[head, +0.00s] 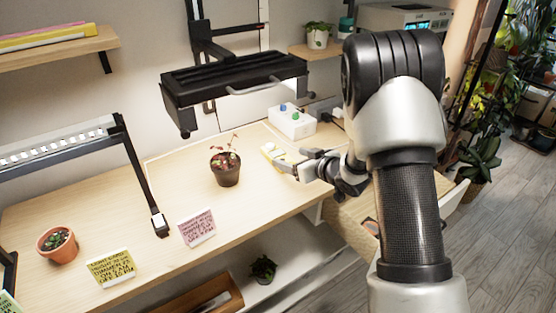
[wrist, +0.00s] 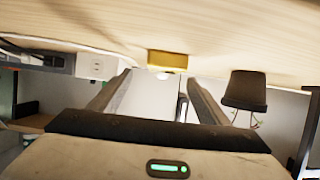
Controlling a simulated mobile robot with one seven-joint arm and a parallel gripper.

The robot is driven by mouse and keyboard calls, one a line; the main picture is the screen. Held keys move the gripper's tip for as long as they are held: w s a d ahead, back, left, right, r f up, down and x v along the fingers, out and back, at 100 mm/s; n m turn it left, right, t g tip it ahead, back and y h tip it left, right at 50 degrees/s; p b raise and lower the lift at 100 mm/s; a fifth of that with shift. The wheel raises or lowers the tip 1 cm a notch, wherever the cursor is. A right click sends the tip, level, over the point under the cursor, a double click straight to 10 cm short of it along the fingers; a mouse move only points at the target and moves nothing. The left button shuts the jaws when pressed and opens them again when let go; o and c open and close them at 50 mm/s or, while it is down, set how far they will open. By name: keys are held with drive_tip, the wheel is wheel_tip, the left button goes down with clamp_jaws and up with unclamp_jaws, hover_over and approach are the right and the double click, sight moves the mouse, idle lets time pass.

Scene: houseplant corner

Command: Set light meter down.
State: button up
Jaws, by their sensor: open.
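The light meter (head: 270,151) is a small yellow block with a whitish dome. It rests on the pale wooden bench (head: 262,205), right of the brown pot. My gripper (head: 288,166) is open beside the meter, on its near side. In the wrist view, which is upside down, the yellow meter (wrist: 168,61) sits against the bench top, just beyond and between the tips of my spread fingers (wrist: 158,78). Nothing is held between the fingers. Whether a fingertip touches the meter cannot be told.
A brown pot with a seedling (head: 226,172) stands left of the meter. A white box with green and blue knobs (head: 291,124) stands behind it. A black lamp (head: 235,80) hangs above. A pink card (head: 197,229) stands at the bench's front edge. Bench between pot and card is clear.

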sight(281, 157)
drive_tip(key=shift+s+a+b+x, duration=0.15)
drive_tip(key=shift+b+x, duration=0.2)
drive_tip(key=shift+x, duration=1.15)
drive_tip(key=shift+s+a+b+x, duration=0.15)
drive_tip(key=shift+b+x, duration=0.2)
drive_tip(key=shift+x, duration=1.15)
drive_tip(key=shift+f, duration=0.15)
drive_tip(key=c, duration=1.3)
drive_tip(key=r+p, duration=0.1)
drive_tip(key=r, duration=0.4)
drive_tip(key=r+p, duration=0.2)
drive_tip(key=r, duration=0.2)
drive_tip(key=shift+s+a+r, duration=0.1)
drive_tip(key=shift+a+r, duration=0.15)
drive_tip(key=shift+r, duration=0.15)
drive_tip(key=shift+c, duration=0.2)
drive_tip(key=a+f, duration=0.1)
drive_tip(key=s+a+f, duration=0.1)
drive_tip(key=a+f, duration=0.1)
drive_tip(key=a+f+p, duration=0.1)
drive_tip(key=a+f, duration=0.1)
drive_tip(key=shift+s+f, duration=0.25)
drive_tip(key=shift+s, duration=0.05)
drive_tip(key=shift+f, duration=2)
